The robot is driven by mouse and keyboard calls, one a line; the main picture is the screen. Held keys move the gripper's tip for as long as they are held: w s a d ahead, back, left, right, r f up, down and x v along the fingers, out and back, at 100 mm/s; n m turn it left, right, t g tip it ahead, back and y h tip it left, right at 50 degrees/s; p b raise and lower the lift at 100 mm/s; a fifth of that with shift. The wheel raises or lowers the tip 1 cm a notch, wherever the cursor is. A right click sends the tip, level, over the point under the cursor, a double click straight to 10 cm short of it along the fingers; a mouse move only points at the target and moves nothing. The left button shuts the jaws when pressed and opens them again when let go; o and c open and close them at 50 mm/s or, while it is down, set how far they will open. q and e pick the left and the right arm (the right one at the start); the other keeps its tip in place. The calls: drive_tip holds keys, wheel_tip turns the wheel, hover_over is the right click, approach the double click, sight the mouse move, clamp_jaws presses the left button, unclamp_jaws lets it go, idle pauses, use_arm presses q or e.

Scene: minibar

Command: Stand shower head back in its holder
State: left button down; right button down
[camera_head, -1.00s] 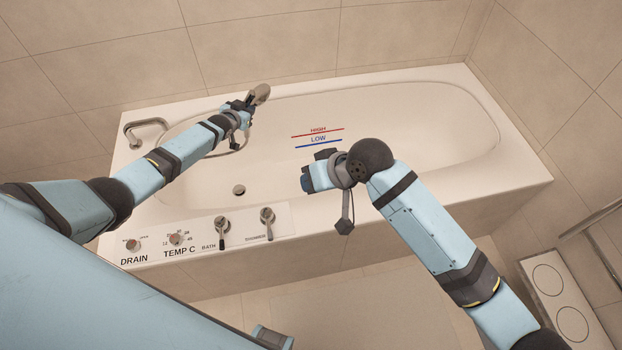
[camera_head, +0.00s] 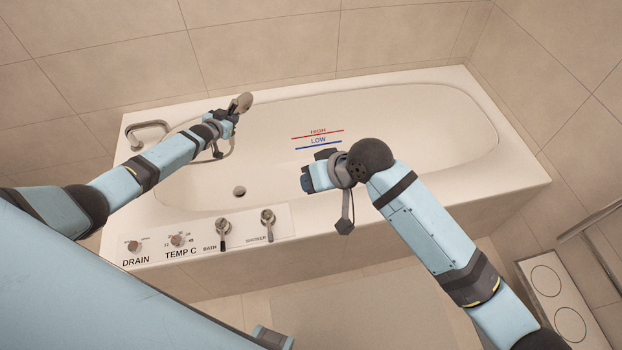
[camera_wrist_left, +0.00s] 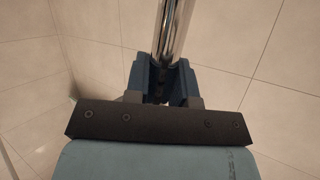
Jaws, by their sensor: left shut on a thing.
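My left gripper (camera_head: 228,117) is shut on the shower head (camera_head: 242,102), above the back left rim of the bathtub. In the left wrist view the jaws (camera_wrist_left: 162,80) close around its chrome handle (camera_wrist_left: 174,28). The head end points up and to the right, beyond the jaws. A hose (camera_head: 230,146) loops below the gripper over the tub. I cannot make out the holder in either view. My right gripper (camera_head: 308,180) is over the front part of the tub, and its jaws are too small and turned to read.
The bathtub (camera_head: 440,130) has a spout (camera_head: 148,127) at its left end. Its front left ledge carries a drain knob (camera_head: 134,246), a temperature knob (camera_head: 178,240) and two levers, bath (camera_head: 223,229) and shower (camera_head: 267,220). Tiled walls stand behind and to the right.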

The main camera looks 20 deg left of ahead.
use_arm(q)
drive_tip(key=shift+s+a, duration=0.6)
drive_tip(key=s+a+p, duration=0.1)
drive_tip(key=s+a, duration=0.3)
drive_tip(key=s, duration=0.1)
drive_tip(key=shift+a, duration=0.35)
drive_tip(key=shift+s, duration=0.1)
drive_tip(key=s+a, duration=0.4)
drive_tip(key=s, duration=0.1)
drive_tip(key=shift+a, duration=0.35)
drive_tip(key=shift+s, duration=0.1)
idle(0.3)
drive_tip(key=s+a, duration=0.4)
drive_tip(key=s, duration=0.1)
drive_tip(key=shift+a, duration=0.4)
drive_tip(key=shift+s, duration=0.1)
